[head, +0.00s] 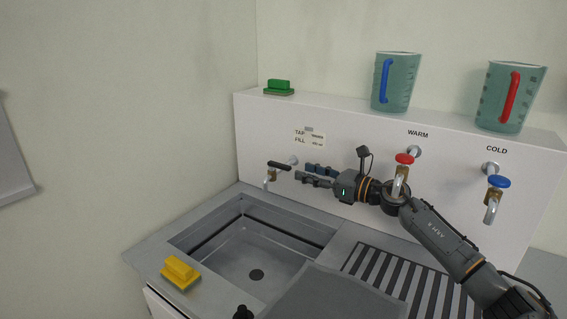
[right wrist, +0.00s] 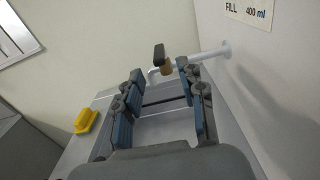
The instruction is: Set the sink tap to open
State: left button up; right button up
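The sink tap (head: 280,165) has a dark lever handle and a metal spout, and comes out of the white panel above the basin under the "TAP FILL" label. My right gripper (head: 306,173) is just right of it, fingers pointing left at it. In the right wrist view the fingers (right wrist: 160,80) are spread with nothing between them. The tap's dark handle (right wrist: 158,52) and brass stem stand just beyond the fingertips, apparently apart from them. No water shows at the spout. I do not see my left gripper.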

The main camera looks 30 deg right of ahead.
aim_at(282, 165)
jog(key=p+x, duration=0.2)
jog(key=x, duration=0.5)
jog(key=shift+w+a+r, duration=0.1)
jog(key=shift+w+r, duration=0.05)
jog(key=shift+w+a, duration=0.3)
jog(key=shift+w, duration=0.2)
grip_shut()
